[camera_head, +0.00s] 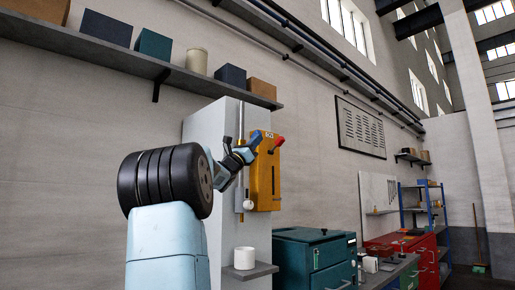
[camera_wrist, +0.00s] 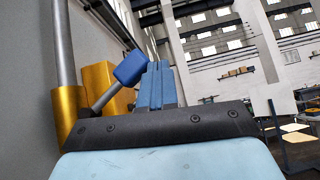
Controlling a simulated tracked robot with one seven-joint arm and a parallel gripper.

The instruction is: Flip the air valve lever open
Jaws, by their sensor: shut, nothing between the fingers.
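The air valve has a brass-yellow body (camera_wrist: 70,118) around a grey vertical pipe (camera_wrist: 64,45) in the wrist view. Its lever (camera_wrist: 105,97) is a grey rod slanting up and right, away from the pipe, to a blue grip (camera_wrist: 130,68). My gripper (camera_wrist: 158,80) is shut and empty, its blue fingers just right of the grip. I cannot tell whether they touch it. In the head view the gripper (camera_head: 245,153) is in front of the wall cabinet, close to the blue grip (camera_head: 255,138); my arm hides part of the valve area.
A yellow box (camera_head: 263,180) with a red-handled part (camera_head: 278,143) hangs beside the pipe. A white cup (camera_head: 245,257) stands on a small ledge below. A long shelf (camera_head: 150,65) with boxes runs above. A green cabinet (camera_head: 315,260) stands to the right.

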